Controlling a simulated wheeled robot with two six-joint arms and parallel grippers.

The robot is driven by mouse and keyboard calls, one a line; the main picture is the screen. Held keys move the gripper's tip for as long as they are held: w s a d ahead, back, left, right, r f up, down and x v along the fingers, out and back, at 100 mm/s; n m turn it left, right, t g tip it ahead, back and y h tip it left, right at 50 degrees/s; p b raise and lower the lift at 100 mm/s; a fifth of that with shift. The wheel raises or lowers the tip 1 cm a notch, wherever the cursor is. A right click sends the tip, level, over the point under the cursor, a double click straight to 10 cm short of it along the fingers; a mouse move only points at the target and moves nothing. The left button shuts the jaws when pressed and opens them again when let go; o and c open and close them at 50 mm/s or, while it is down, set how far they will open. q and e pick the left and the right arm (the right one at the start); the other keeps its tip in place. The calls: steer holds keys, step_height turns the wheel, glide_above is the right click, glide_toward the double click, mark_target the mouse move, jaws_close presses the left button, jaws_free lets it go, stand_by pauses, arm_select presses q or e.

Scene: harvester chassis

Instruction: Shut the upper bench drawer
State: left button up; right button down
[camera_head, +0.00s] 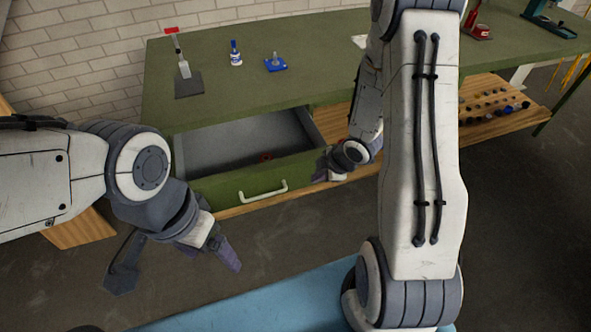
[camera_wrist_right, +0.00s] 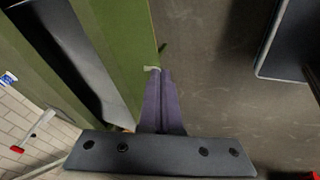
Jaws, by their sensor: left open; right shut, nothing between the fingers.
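My right gripper (camera_head: 323,168) is shut and empty at the right end of the drawer front. In the right wrist view its closed purple fingers (camera_wrist_right: 160,100) lie beside the green front (camera_wrist_right: 125,50), near a pale piece that looks like the handle (camera_wrist_right: 151,68). I cannot tell whether they touch. My left gripper (camera_head: 178,262) is open and empty, low in front of the drawer's left side.
A wooden shelf (camera_head: 480,125) with several small parts is at right. A blue mat (camera_head: 260,300) lies on the floor.

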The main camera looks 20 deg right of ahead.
steer(key=s+d+f+y, duration=0.1)
steer(key=y, duration=0.1)
steer(key=n+p, duration=0.1)
steer(key=p, duration=0.2)
glide_toward(290, 184)
step_height(290, 184, down, 4)
steer(key=a, duration=0.2)
arm_select(q)
steer(key=shift+r+p, duration=0.3)
steer(key=shift+r, duration=1.85)
arm_select(e)
steer(key=shift+w+t, duration=0.4)
steer(key=shift+w, duration=0.35)
